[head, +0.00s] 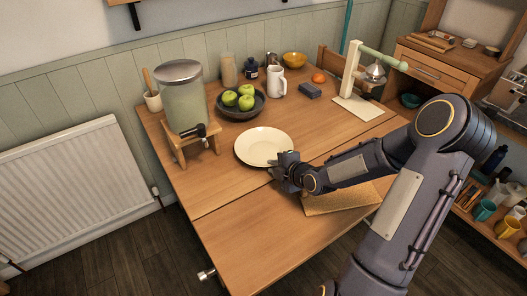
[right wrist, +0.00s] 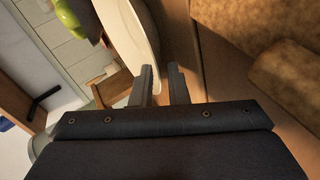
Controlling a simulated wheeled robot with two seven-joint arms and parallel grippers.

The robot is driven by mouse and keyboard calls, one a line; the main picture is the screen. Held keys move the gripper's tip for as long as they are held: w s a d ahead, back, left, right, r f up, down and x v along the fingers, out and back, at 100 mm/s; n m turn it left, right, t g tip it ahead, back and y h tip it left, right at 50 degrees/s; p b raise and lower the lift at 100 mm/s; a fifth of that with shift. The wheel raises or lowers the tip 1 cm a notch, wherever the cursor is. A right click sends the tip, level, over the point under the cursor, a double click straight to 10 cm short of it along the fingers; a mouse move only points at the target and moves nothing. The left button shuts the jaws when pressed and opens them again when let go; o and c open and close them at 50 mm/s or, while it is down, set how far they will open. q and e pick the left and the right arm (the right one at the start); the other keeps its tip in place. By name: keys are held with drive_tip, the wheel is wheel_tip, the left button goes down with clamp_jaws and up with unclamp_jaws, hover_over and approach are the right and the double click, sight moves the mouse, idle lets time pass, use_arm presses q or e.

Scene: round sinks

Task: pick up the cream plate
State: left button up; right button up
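The cream plate (head: 262,145) lies flat on the wooden table, left of my right gripper (head: 280,169). In the right wrist view, the plate (right wrist: 136,32) shows nearly edge-on, its rim reaching down to the fingertips. My right gripper (right wrist: 162,82) is open, with a narrow gap between its fingers. The rim is at or just beyond this gap; I cannot tell whether it touches a finger. My left gripper is not in view.
A dark bowl of green apples (head: 242,113) stands behind the plate. A drink dispenser (head: 184,100) on a wooden stand is to its left. A tan mat (head: 340,200) lies under my right forearm. The table's front left is clear.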

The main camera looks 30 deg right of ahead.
drive_tip(key=shift+w+f, duration=0.25)
drive_tip(key=shift+w, duration=0.1)
clamp_jaws()
drive_tip(key=shift+r, duration=0.15)
